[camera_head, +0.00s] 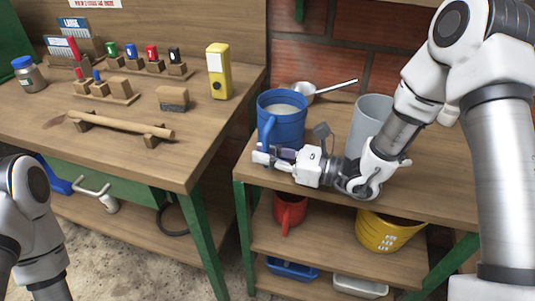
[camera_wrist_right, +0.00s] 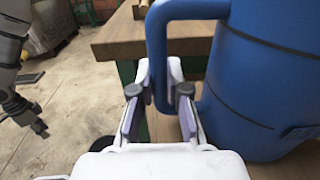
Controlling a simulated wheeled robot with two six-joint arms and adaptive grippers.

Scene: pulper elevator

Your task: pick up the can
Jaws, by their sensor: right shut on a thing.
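The blue can (camera_head: 283,122) is upright at the left end of the right-hand workbench, with pale contents showing at its open top. Its side handle (camera_head: 268,133) faces the front left. My right gripper (camera_head: 272,159) is at the lower handle. In the right wrist view the can (camera_wrist_right: 262,75) fills the right side, and my right gripper's fingers (camera_wrist_right: 160,97) are shut on the handle (camera_wrist_right: 157,55). I cannot tell whether the can's base touches the bench. A dark gripper part (camera_wrist_right: 36,122), which looks like my left one, hangs at the left edge; its jaws are unclear.
A metal ladle (camera_head: 322,90) lies behind the can, and a grey container (camera_head: 371,115) stands to its right. The bench top (camera_head: 450,160) is clear farther right. A red mug (camera_head: 289,208) and yellow bucket (camera_head: 390,232) are on the shelf below. Another workbench (camera_head: 190,150) stands left, across a gap.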

